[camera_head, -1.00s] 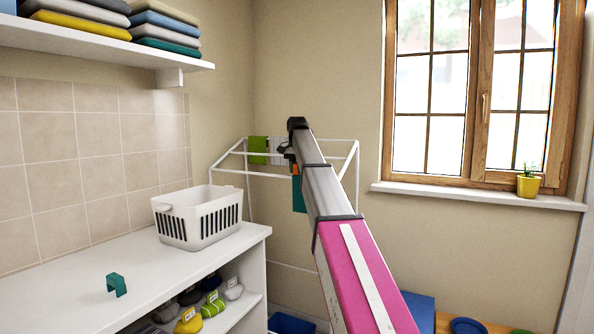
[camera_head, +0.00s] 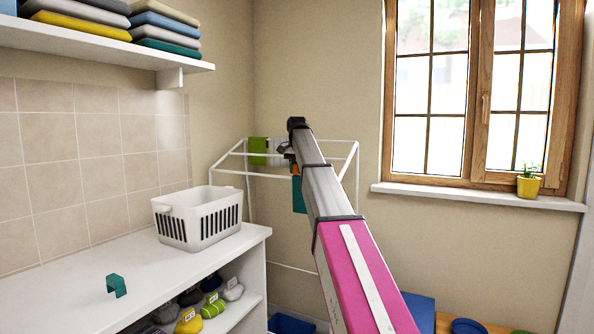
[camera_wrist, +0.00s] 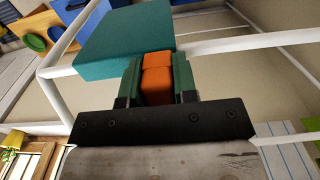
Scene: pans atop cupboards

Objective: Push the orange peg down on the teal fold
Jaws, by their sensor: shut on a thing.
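The orange peg (camera_wrist: 157,76) is between the two green fingers of my gripper (camera_wrist: 160,70) in the wrist view, and the gripper is shut on it. The peg's far end meets the edge of the teal fold (camera_wrist: 120,42), which hangs over a white rail of the drying rack (camera_wrist: 60,95). Whether the peg is seated on the fold cannot be told. In the head view the teal fold (camera_head: 299,195) shows beside my arm, with a bit of orange peg (camera_head: 296,169) at its top. My arm hides much of the gripper there.
A green cloth (camera_head: 257,146) and a pale cloth hang on the rack's left part. A white basket (camera_head: 198,217) and a teal bracket-shaped piece (camera_head: 117,286) stand on the white counter (camera_head: 60,300). A window sill with a yellow pot (camera_head: 528,187) is at the right.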

